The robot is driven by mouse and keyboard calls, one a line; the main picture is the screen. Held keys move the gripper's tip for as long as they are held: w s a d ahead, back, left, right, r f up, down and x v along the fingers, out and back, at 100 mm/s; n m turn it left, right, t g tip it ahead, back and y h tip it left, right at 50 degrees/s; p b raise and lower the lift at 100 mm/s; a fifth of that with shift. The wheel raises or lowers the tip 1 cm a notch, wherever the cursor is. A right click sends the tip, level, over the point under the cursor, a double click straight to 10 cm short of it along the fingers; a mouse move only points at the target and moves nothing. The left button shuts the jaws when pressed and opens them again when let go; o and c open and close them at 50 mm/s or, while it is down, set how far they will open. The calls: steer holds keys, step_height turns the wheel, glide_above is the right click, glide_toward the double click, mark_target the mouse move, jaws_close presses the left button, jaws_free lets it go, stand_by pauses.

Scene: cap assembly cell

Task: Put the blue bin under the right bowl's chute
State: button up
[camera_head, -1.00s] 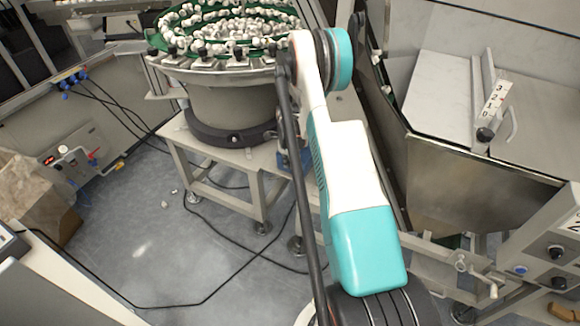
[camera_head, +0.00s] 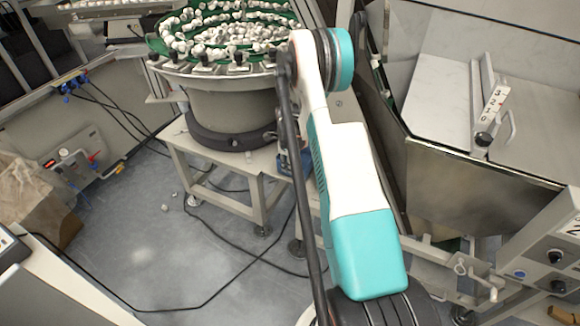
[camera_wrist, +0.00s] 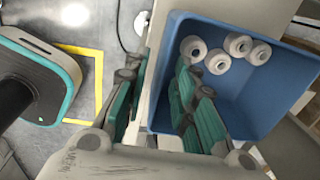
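The blue bin (camera_wrist: 278,92) is in the right half of the wrist view, with several white ring-shaped caps (camera_wrist: 218,61) inside it. My gripper (camera_wrist: 160,72) is open at the bin's left wall. One finger is outside the wall on the left, and the other is over the inside of the bin. A gap shows between the fingers; I cannot tell whether either touches the wall. In the head view, a feeder bowl (camera_head: 232,105) full of white caps stands on a pale frame. My arm covers part of the frame, and my gripper is out of that view.
A metal hopper (camera_head: 470,185) stands on the right, with a control box (camera_head: 555,250) in front. A cardboard box (camera_head: 35,205) is at the left. Black cables (camera_head: 205,290) lie on the grey floor (camera_head: 140,230), which is otherwise mostly clear. A yellow floor line (camera_wrist: 98,75) shows in the wrist view.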

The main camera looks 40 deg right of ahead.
step_height(320, 180, up, 11)
steer(key=p, duration=0.3)
steer(key=shift+a+f, duration=0.2)
steer(key=shift+a, duration=0.1)
steer(key=shift+s, duration=0.1)
stand_by(2.0)
